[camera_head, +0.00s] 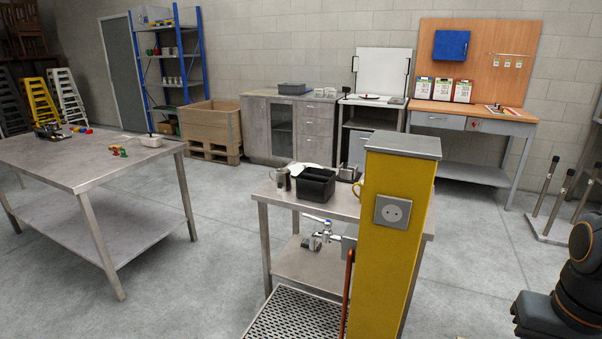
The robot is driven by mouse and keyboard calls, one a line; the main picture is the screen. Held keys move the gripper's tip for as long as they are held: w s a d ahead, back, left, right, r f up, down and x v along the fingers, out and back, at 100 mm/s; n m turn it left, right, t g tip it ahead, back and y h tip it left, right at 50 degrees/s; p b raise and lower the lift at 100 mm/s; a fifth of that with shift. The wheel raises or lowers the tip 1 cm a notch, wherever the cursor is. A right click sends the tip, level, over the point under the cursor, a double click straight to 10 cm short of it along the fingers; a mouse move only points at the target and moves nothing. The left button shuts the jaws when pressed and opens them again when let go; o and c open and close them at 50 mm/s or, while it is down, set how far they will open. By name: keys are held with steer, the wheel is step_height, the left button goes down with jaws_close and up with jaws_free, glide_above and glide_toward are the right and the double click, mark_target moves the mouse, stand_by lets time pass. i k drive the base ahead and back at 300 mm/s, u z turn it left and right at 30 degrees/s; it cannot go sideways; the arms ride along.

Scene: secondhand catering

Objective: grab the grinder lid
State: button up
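I cannot make out a grinder lid in this view. A small steel table (272,195) near the middle holds a black open bin (316,187), a metal jug (284,178) to its left, and a small metal item (347,173) to its right. The yellow post hides part of this tabletop. Dark links of my arm (585,265) show at the lower right edge. My gripper is outside the picture.
A yellow post (387,240) with a socket stands in front of the small table. A drip grate (295,317) lies at the bottom. A larger steel table (85,165) with small items is at left. Cabinets (262,130) and a workbench (472,116) line the wall. Open floor lies between.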

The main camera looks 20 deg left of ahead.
mark_target(296, 168)
steer(key=k, duration=0.5)
steer(key=u, duration=2.3)
steer(key=i, duration=4.55)
steer(key=z, duration=2.15)
steer(key=i, duration=1.7)
steer(key=u, duration=0.05)
